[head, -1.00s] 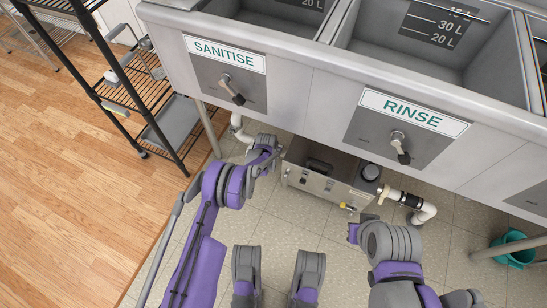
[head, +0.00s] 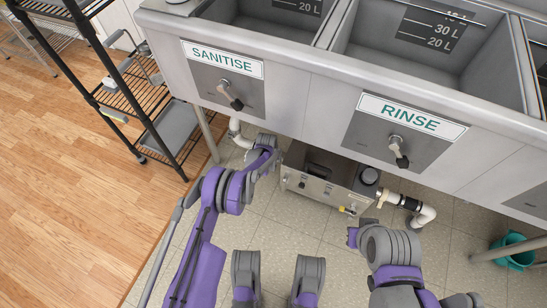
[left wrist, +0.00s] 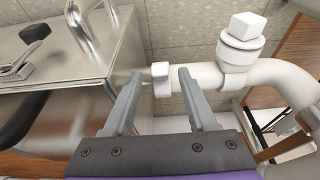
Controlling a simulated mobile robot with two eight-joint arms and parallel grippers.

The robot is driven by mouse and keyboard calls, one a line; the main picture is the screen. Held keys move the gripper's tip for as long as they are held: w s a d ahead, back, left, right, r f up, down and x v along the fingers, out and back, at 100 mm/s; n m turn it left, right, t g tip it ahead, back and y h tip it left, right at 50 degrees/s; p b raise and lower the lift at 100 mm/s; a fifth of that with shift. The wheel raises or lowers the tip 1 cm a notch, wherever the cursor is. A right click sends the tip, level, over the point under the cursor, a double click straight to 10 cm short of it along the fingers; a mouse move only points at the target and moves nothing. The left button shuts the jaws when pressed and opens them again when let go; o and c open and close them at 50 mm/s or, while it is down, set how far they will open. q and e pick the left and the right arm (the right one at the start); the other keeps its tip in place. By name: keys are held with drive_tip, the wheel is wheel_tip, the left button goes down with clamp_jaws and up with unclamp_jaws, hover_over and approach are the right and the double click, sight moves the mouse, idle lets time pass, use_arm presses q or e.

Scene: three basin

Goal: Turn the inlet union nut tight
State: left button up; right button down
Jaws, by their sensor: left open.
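A steel box (head: 318,187) stands on the floor under the sinks. In the left wrist view, a white pipe (left wrist: 200,76) runs from the box's side (left wrist: 110,62) to the right. A small white block (left wrist: 160,76) on the pipe, seemingly part of the inlet union nut, shows between my left fingertips. My left gripper (left wrist: 160,100) is open, one finger on each side of the block; I cannot tell whether they touch it. In the head view, my left gripper (head: 272,158) is at the box's left side, and my right gripper (head: 360,232) is in front of its right side, its jaws unclear.
A white fitting with a square top (left wrist: 240,42) rises beside the nut. A pipe with a black sleeve (head: 410,202) leaves the box's right side. A wire rack (head: 150,95) stands at left; a teal bucket (head: 515,252) at right. The sink front (head: 290,95) overhangs the box.

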use_arm(q)
drive_tip(key=p+v, duration=0.2)
drive_tip(key=v, duration=0.5)
drive_tip(key=shift+r, duration=0.1)
drive_tip(key=shift+s, duration=0.15)
